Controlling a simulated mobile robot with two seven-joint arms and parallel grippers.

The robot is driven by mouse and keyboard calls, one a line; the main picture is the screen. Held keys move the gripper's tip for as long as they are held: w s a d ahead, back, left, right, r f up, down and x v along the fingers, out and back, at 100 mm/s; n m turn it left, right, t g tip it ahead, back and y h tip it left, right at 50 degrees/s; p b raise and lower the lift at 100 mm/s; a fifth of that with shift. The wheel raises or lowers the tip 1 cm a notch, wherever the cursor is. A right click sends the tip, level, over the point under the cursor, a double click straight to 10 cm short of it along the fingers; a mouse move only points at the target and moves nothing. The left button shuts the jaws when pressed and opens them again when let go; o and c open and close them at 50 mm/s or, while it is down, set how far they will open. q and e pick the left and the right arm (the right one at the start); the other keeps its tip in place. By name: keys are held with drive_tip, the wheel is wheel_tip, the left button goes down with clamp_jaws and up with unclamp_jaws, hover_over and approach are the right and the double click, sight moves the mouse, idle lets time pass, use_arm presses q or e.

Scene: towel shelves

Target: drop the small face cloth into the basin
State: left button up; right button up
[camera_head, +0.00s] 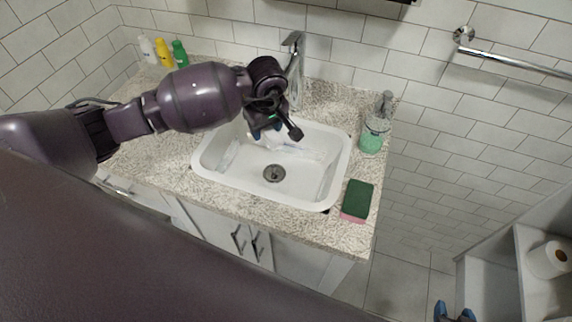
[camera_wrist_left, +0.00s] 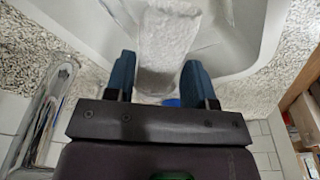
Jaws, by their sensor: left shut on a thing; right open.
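The white basin (camera_head: 215,172) is set into the speckled counter, with a dark drain in its floor. My left gripper (camera_head: 265,131) is over the back part of the basin, below the faucet. In the left wrist view its blue fingers (camera_wrist_left: 158,82) are shut on the white, fluffy face cloth (camera_wrist_left: 167,40), which extends out over the basin (camera_wrist_left: 262,45). In the head view the cloth is hard to tell from the white basin. My right gripper (camera_head: 454,312) shows only its blue fingertips at the bottom edge, open and apart.
A chrome faucet (camera_head: 294,58) stands behind the basin, close to my left gripper. A green soap dispenser (camera_head: 372,137) and a green and pink sponge (camera_head: 357,200) are on the right. Several bottles (camera_head: 164,52) stand at back left. A shelf with a paper roll (camera_head: 549,260) is at lower right.

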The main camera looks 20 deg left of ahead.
use_arm(q)
drive_tip(key=shift+s+a+f, duration=0.15)
drive_tip(key=shift+a+f, duration=0.05)
drive_tip(key=shift+f, duration=0.1)
drive_tip(key=shift+f+b, duration=1.5)
drive_tip(key=shift+f, duration=1.2)
drive_tip(key=shift+d, duration=0.1)
drive_tip(key=o, duration=1)
drive_tip(key=shift+r, duration=0.15)
drive_tip(key=r, duration=0.7)
drive_tip(key=d+r, duration=0.1)
drive_tip(key=r, duration=0.2)
drive_tip(key=shift+s+d+r+p, duration=0.1)
drive_tip(key=shift+s+r+p, duration=0.15)
drive_tip(key=shift+s+p, duration=0.15)
drive_tip(key=shift+s+f, duration=0.1)
